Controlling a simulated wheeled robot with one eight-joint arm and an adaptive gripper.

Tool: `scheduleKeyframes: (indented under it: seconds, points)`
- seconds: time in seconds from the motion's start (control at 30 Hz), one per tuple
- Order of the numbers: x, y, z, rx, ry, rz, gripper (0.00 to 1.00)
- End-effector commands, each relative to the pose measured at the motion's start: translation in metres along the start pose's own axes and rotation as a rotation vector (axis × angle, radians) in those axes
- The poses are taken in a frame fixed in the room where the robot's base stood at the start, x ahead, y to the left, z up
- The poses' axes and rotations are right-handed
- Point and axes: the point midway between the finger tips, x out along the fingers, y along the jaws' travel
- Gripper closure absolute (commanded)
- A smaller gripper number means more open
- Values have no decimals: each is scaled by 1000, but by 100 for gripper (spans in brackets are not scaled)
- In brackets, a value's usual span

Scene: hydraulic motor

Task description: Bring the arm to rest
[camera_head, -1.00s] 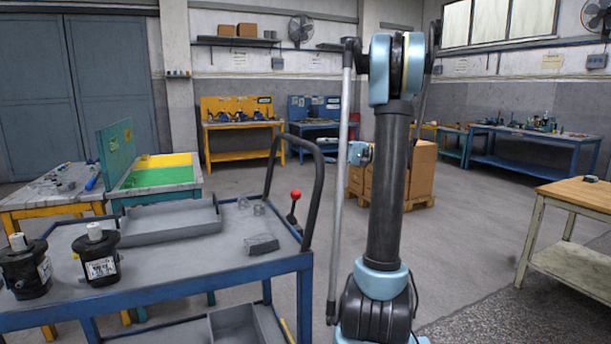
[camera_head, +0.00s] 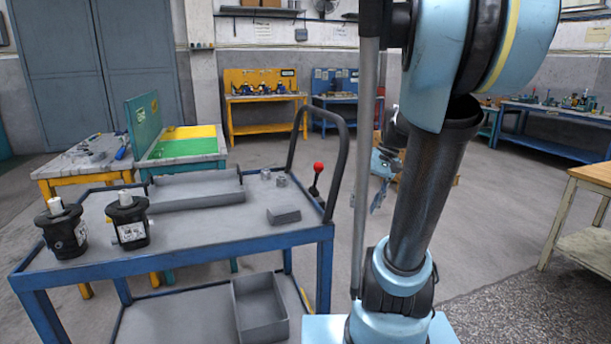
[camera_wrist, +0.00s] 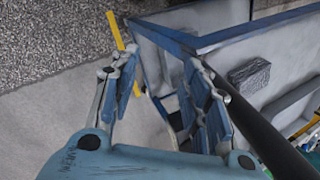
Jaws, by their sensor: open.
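My arm (camera_head: 425,190) stands upright on its base, to the right of the blue cart in the head view. Its upper joint is large and close to the camera. My gripper (camera_head: 381,185) hangs partly behind the arm and shows only in part in that view. In the wrist view my gripper (camera_wrist: 165,85) is open, with its two fingers apart and nothing between them. Beyond the fingers lie the floor and the cart's edge.
The blue cart (camera_head: 200,244) carries two black motors (camera_head: 128,220), a grey tray (camera_head: 195,200) and small grey parts. Its black handle (camera_head: 342,160) rises near my arm. A wooden-topped table (camera_head: 595,175) stands at the right, with open floor between.

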Motion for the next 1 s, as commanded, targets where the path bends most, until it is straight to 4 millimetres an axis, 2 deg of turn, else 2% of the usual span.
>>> scheduleKeyframes:
  seconds: [0.03,0.2,0.5,0.7,0.93,0.97,1.0]
  points:
    - [7,3,11,-8,13,30,57]
    - [29,14,36,-35,73,119,57]
    - [70,40,69,-99,192,252,57]
    - [92,57,80,-145,264,319,57]
    - [102,64,84,-170,299,351,57]
    - [102,64,84,-171,301,352,59]
    - [102,64,84,-171,301,352,67]
